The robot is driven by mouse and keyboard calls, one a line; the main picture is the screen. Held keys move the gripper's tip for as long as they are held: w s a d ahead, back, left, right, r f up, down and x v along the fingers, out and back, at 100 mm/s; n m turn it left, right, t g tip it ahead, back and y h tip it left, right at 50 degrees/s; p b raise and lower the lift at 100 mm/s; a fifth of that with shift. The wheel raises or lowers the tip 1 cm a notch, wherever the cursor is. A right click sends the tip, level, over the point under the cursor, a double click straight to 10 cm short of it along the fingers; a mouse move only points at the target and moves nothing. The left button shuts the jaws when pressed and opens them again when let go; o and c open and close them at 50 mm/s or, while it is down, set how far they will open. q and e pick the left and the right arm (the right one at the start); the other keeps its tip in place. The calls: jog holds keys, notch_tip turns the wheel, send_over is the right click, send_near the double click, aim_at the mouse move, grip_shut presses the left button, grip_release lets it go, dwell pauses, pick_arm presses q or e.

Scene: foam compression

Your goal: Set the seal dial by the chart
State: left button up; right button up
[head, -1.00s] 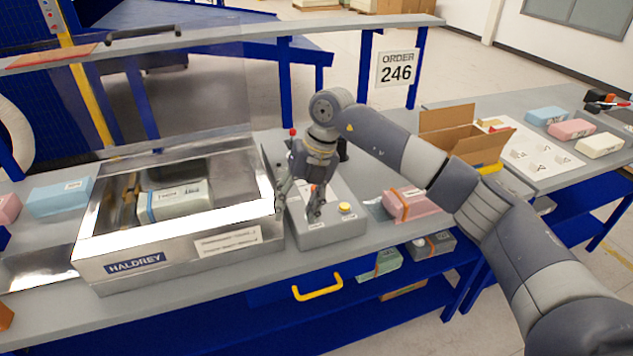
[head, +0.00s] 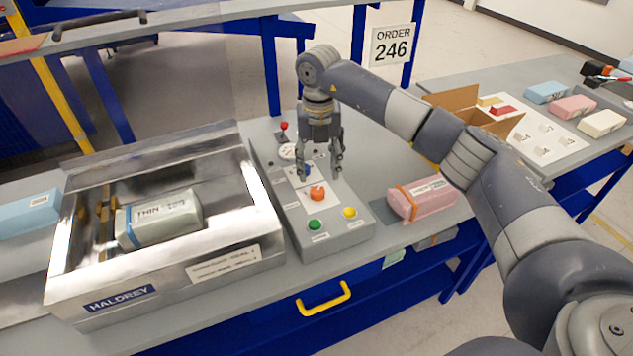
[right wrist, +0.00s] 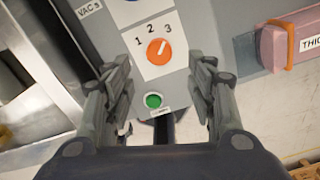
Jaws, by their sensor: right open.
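The orange seal dial (head: 318,193) is on the sloped grey control panel (head: 335,236). In the right wrist view the dial (right wrist: 158,50) sits below the printed numbers 1, 2 and 3; its white mark looks turned to the upper right, nearest 3. My right gripper (head: 321,170) is open and empty, pointing down above the panel, its fingers apart on either side of the dial in the wrist view. A white label (head: 225,264) on the front of the steel chamber may be the chart; its print is too small to read. My left gripper is out of view.
The open chamber (head: 225,240) holds a grey-green pack (head: 165,220) labelled THIN. Green (head: 315,225) and yellow (head: 349,212) buttons and a red-topped lever (head: 284,127) are close to the dial. A pink pack (head: 428,198) lies right of the panel.

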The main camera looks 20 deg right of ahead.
aim_at(318, 190)
notch_tip(318, 190, down, 5)
jog(key=shift+p, duration=0.7)
notch_tip(318, 190, down, 2)
jog(key=shift+w+f, duration=0.1)
jog(key=shift+w, duration=0.05)
jog(key=shift+f, duration=0.1)
jog(key=shift+c, duration=1.3)
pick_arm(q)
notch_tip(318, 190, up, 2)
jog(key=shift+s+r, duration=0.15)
pick_arm(e)
jog(key=c, duration=0.8)
